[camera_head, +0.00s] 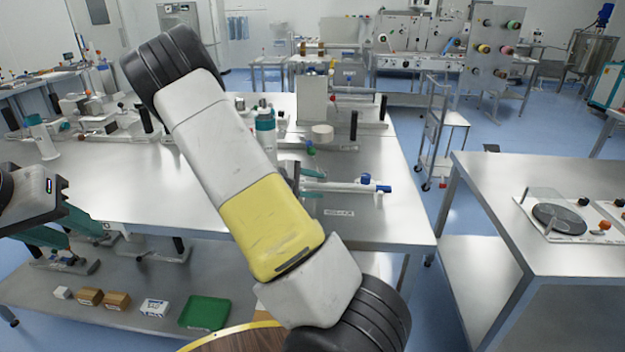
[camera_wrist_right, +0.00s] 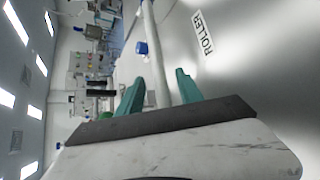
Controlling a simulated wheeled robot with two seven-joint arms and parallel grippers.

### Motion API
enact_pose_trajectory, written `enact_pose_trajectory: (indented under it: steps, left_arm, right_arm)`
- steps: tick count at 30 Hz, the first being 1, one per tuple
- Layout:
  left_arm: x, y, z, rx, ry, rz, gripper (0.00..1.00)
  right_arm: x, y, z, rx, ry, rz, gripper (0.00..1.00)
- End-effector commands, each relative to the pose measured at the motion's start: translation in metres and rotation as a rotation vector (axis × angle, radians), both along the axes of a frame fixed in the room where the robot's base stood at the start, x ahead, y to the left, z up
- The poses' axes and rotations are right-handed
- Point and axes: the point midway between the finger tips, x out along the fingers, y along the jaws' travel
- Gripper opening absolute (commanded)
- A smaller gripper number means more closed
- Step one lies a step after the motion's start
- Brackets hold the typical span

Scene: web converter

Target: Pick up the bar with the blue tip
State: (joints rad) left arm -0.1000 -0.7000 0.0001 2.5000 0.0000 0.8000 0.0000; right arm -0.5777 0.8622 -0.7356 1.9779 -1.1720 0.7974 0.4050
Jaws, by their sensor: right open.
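The white bar (camera_head: 345,186) lies level above the table, left to right, with a blue tip (camera_head: 385,189) at its right end. Its left part is hidden behind my right arm. My right gripper (camera_head: 313,181) has its teal fingers around the bar's visible left part. In the right wrist view, the bar (camera_wrist_right: 155,50) runs between the two spread fingers (camera_wrist_right: 160,77), with gaps showing beside it. My left gripper (camera_head: 70,228) is at the left by the table's front edge, its teal fingers apart and nothing seen between them.
A ROLLER label (camera_head: 338,212) is on the steel table (camera_head: 385,225) in front of the bar. A blue knob (camera_head: 366,179) stands by the bar near its tip. A white roll (camera_head: 322,133) and an upright plate (camera_head: 312,100) are behind. Another table (camera_head: 490,190) stands right, across a gap.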

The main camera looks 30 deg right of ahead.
Motion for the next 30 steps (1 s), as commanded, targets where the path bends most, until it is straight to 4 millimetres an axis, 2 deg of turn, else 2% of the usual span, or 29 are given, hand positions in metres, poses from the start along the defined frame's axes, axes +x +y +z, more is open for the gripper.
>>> enact_pose_trajectory:
  steps: [8, 12, 15, 30]
  left_arm:
    - [0.0, 0.0, 0.0, 0.0, 0.0, 0.0, 0.36]
    - [0.0, 0.0, 0.0, 0.0, 0.0, 0.0, 0.36]
    - [0.0, 0.0, 0.0, 0.0, 0.0, 0.0, 0.36]
    - [0.0, 0.0, 0.0, 0.0, 0.0, 0.0, 0.36]
  right_arm:
    - [0.0005, -0.0033, -0.0019, 0.001, -0.001, 0.0, 0.43]
    - [0.0005, -0.0031, -0.0018, 0.001, 0.0, 0.0, 0.16]
    - [0.0004, -0.003, -0.0018, 0.001, 0.0, 0.0, 0.0]
    - [0.0006, -0.0029, 0.0045, 0.001, -0.001, 0.0, 0.0]
